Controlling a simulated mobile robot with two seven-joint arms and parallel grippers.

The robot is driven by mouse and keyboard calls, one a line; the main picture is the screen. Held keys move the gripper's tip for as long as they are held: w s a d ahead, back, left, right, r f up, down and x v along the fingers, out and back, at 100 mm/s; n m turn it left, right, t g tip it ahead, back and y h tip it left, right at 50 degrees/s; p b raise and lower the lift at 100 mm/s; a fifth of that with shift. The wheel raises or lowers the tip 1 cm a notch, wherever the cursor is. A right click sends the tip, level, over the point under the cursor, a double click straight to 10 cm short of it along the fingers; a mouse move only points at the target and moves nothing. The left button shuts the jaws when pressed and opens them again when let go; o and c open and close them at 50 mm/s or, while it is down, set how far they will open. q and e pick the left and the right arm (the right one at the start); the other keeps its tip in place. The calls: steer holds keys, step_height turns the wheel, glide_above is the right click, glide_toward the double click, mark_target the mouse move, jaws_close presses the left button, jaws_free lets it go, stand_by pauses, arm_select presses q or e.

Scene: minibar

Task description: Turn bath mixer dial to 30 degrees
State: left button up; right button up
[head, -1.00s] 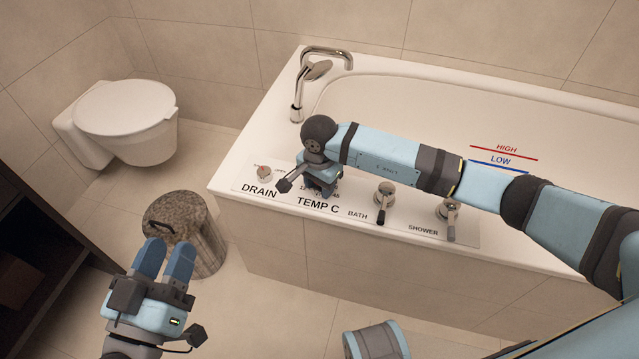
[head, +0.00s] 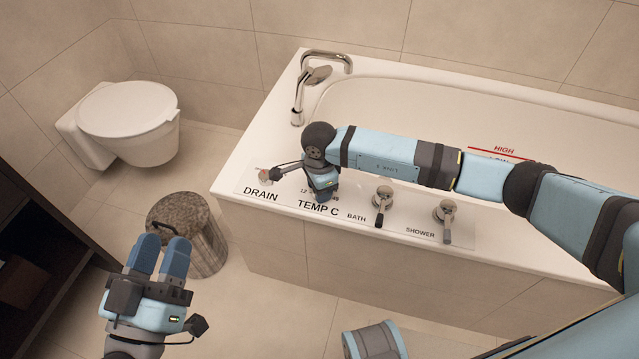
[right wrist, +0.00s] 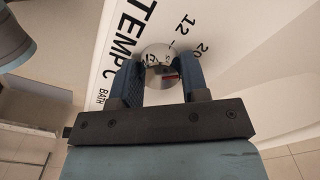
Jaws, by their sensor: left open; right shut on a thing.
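The bath mixer dial (right wrist: 158,58) is a round shiny metal knob with a red and blue mark, seen in the right wrist view. It sits on the white tub rim above the TEMP C label (head: 317,208). The numbers 12 and 20 (right wrist: 203,48) show beside it; others are covered. My right gripper (right wrist: 160,75) points down with its two blue fingers shut on opposite sides of the dial. In the head view the right gripper (head: 322,188) hides the dial. My left gripper (head: 158,252) is open and empty, low at the left, away from the tub.
The drain knob (head: 264,175) is left of the dial, close to the right wrist. The bath lever (head: 382,195) and shower lever (head: 446,210) are to the right. A faucet (head: 300,95) stands behind. A bin (head: 205,240) stands near my left gripper; a toilet (head: 128,115) is beyond.

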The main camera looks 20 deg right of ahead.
steer(key=m+p, duration=0.1)
steer(key=m, duration=0.2)
steer(key=shift+r+m+p, duration=0.15)
steer(key=shift+m+p, duration=0.15)
steer(key=shift+p, duration=0.05)
steer(key=m+p, duration=0.1)
steer(key=m, duration=0.1)
steer(key=shift+m, duration=0.3)
steer(key=shift+m+p, duration=0.85)
steer(key=shift+m, duration=0.55)
arm_select(q)
steer(key=a+f+g+y, duration=0.3)
steer(key=f+g, duration=0.1)
steer(key=f, duration=0.6)
steer(key=shift+s+a+f+g+y, duration=0.15)
steer(key=shift+s+a+g+y, duration=0.15)
steer(key=shift+s+y, duration=0.15)
arm_select(e)
steer(key=shift+m, duration=0.3)
arm_select(q)
steer(key=shift+r, duration=0.2)
arm_select(e)
steer(key=o, duration=0.9)
